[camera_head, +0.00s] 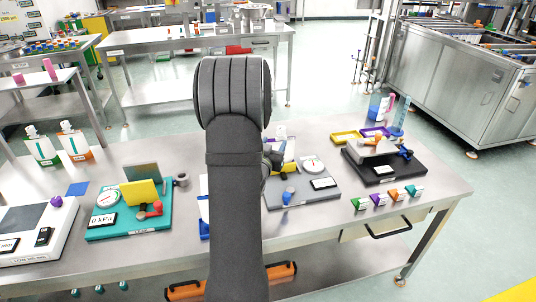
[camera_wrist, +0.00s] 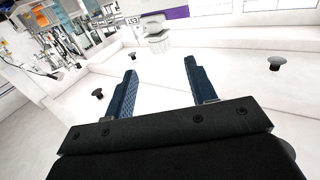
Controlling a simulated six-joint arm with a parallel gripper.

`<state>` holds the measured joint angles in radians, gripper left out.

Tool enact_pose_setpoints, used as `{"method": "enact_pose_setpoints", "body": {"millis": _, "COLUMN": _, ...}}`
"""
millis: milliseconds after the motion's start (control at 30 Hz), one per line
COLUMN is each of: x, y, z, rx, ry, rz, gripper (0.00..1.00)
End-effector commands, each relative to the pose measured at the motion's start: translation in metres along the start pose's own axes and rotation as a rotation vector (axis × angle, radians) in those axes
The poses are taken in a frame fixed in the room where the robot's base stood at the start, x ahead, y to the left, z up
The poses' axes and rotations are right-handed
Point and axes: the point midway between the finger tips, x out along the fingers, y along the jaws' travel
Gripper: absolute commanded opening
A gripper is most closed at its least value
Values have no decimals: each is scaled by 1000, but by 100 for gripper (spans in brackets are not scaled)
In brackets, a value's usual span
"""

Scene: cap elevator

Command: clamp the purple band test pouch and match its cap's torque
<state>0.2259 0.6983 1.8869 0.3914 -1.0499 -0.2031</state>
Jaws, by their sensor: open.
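My gripper (camera_wrist: 161,70) shows in the wrist view with its two blue fingers wide apart and nothing between them. Beyond the fingertips, near the top, stands a small pale grey-white piece (camera_wrist: 158,38), perhaps a cap or spout. Close behind it is a white face with partly cut-off lettering and a purple band (camera_wrist: 176,12), likely the purple band pouch. The fingers appear apart from it. In the head view my arm covers the middle of the bench, and I cannot make out the purple band pouch or the fingertips there.
In the head view, a teal fixture (camera_head: 180,219) with a gauge is left, a grey fixture (camera_head: 330,195) centre, and a black fixture (camera_head: 426,165) right. Green (camera_head: 43,150) and orange (camera_head: 76,146) band pouches stand far left. Small colored clips (camera_head: 378,200) line the front right.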

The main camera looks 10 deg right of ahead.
Motion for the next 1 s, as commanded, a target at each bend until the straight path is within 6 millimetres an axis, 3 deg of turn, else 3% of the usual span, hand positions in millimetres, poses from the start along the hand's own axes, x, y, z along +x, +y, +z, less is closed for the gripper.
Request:
{"method": "enact_pose_setpoints", "body": {"millis": 100, "x": -25, "y": -1, "z": 0, "rx": -1, "ry": -1, "rz": -3, "gripper": 51}}
{"method": "enact_pose_setpoints", "body": {"millis": 300, "x": -49, "y": 0, "z": 0, "rx": 1, "ry": 0, "rz": -1, "gripper": 51}}
{"method": "enact_pose_setpoints", "body": {"millis": 733, "x": -56, "y": 0, "z": 0, "rx": 0, "ry": 0, "rz": 0, "gripper": 51}}
{"method": "enact_pose_setpoints", "body": {"millis": 900, "x": -74, "y": 0, "z": -6, "rx": 0, "ry": -1, "rz": -3, "gripper": 51}}
{"method": "enact_pose_setpoints", "body": {"millis": 1000, "x": -68, "y": 0, "z": -5, "rx": 0, "ry": 0, "rz": -2, "gripper": 51}}
